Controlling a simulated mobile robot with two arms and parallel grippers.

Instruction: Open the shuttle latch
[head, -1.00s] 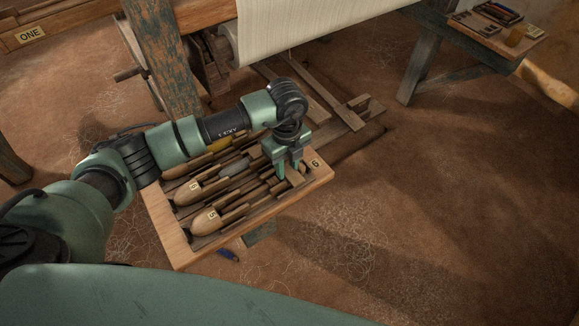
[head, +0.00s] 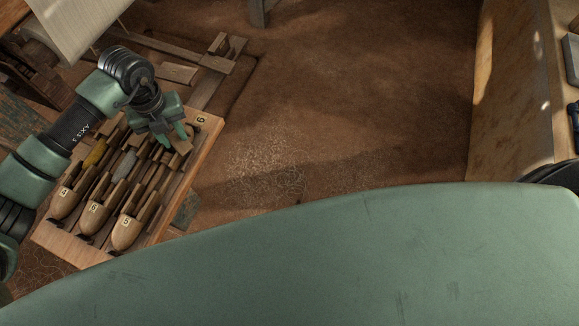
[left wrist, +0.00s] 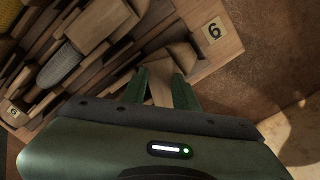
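My left gripper (head: 178,136) points down over the far right end of a wooden tray (head: 166,222) of shuttles. Its two fingers stand apart, close to a small wooden block (head: 182,145) at the tray's end. In the left wrist view the gripper (left wrist: 161,80) has pale wood between and below its fingers; I cannot tell whether they touch it. Boat-shaped shuttles with pale rounded noses, such as the front one (head: 126,233), lie side by side in the tray. I cannot make out a latch for certain. My right gripper is not in view.
A tag with a 6 (head: 201,119) marks the tray's far corner. Yellow (head: 96,153) and grey (head: 127,165) yarn packages lie among the shuttles. Loom timbers (head: 225,55) are beyond. The earthen floor (head: 350,120) to the right is open, up to a wooden panel (head: 510,95).

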